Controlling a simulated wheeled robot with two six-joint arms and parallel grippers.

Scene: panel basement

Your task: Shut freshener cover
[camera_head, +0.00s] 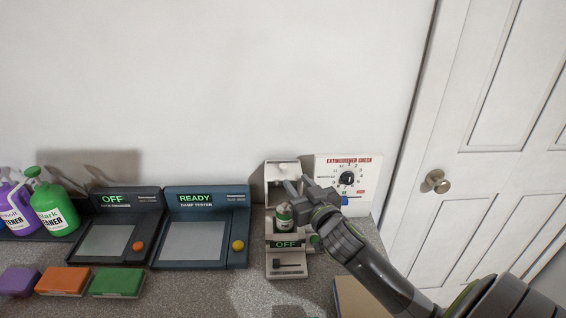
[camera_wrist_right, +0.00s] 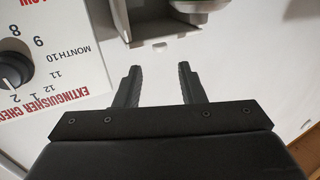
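The freshener (camera_head: 283,254) is a tall off-white unit against the wall in the head view, with a green "OFF" display at its front. A green and white can (camera_head: 284,216) stands inside its open front. The cover cannot be told apart clearly from the housing. My right gripper (camera_head: 296,186) is at the upper right of the unit, partly in front of it. In the right wrist view its two fingers (camera_wrist_right: 157,84) are apart with nothing between them, and part of the pale housing (camera_wrist_right: 140,12) shows beyond them. My left gripper is not in view.
An extinguisher check panel (camera_head: 364,193) with a dial stands right of the freshener. The damp tester (camera_head: 203,236) and another device marked OFF (camera_head: 112,236) stand left. Spray bottles (camera_head: 52,207) and coloured blocks (camera_head: 117,281) are further left. A white door (camera_head: 490,130) is at right.

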